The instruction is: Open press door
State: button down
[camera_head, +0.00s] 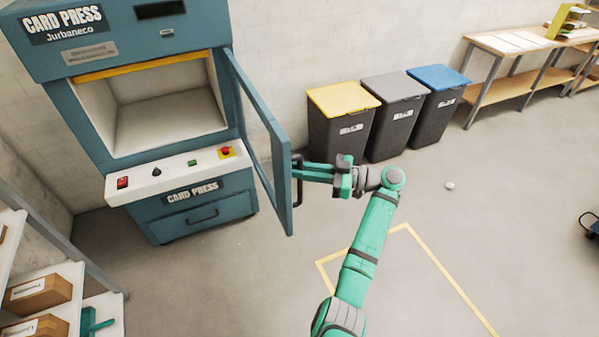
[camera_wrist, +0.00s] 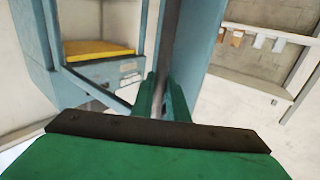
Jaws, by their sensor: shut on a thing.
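The card press (camera_head: 175,110) is a blue-green cabinet at the left in the head view, with a white-lined chamber that stands open to view. Its framed, glazed press door (camera_head: 262,130) is hinged at the chamber's right side and swung well outward. A dark upright handle (camera_head: 298,182) sits at the door's free edge. My green gripper (camera_head: 303,174) reaches in from the right and is shut on the handle. In the wrist view the dark handle bar (camera_wrist: 168,50) runs up from between the fingers (camera_wrist: 163,100), beside the blue door frame (camera_wrist: 201,50). The fingertips are partly hidden there.
Bins with yellow (camera_head: 342,98), grey (camera_head: 389,86) and blue lids (camera_head: 438,77) stand by the wall behind my arm. A shelf with boxes (camera_head: 38,293) is at lower left. A workbench (camera_head: 520,42) is at upper right. The floor between is mostly clear.

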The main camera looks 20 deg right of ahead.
jog(key=shift+a+f, duration=0.1)
jog(key=shift+f, duration=0.1)
jog(key=c, duration=1.7)
grip_release()
jog(key=shift+w, duration=0.1)
jog(key=shift+c, duration=0.2)
jog(key=shift+r, duration=0.1)
jog(key=shift+d, duration=0.2)
jog(key=v, duration=1)
jog(key=shift+s+d, duration=0.25)
jog(key=shift+s, duration=0.1)
jog(key=shift+w, duration=0.1)
